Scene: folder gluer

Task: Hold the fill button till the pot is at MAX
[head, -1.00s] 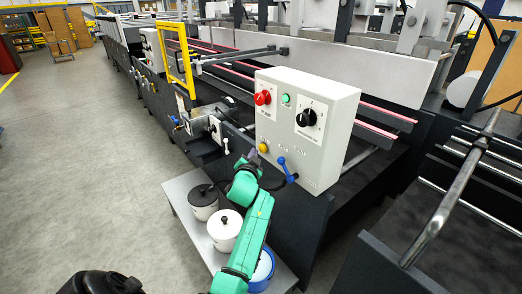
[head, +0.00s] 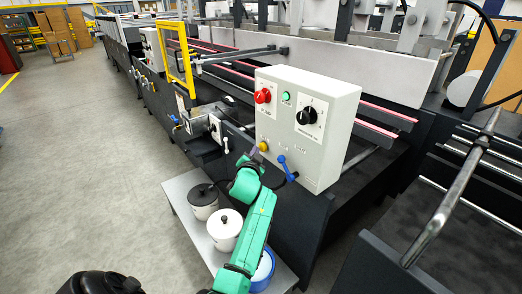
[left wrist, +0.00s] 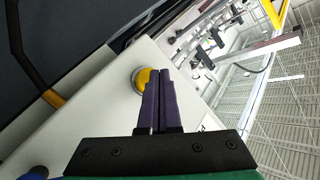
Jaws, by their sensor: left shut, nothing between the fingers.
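A pale grey control box (head: 335,125) carries a yellow button (head: 263,146) low on its front face; I cannot read its label. My left gripper (head: 257,154) is shut and empty, with its tips right at the button. In the left wrist view the dark purple fingers (left wrist: 160,73) overlap the right part of the yellow button (left wrist: 141,80); I cannot tell whether they press it. No MAX mark or level is readable. My right gripper is not in view.
The box also has a red knob (head: 263,96), a green button (head: 286,98), a black dial (head: 306,116) and a blue lever valve (head: 285,167). A blue-and-white container (head: 264,268) is partly behind my arm on the grey shelf (head: 183,190). Open floor lies left.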

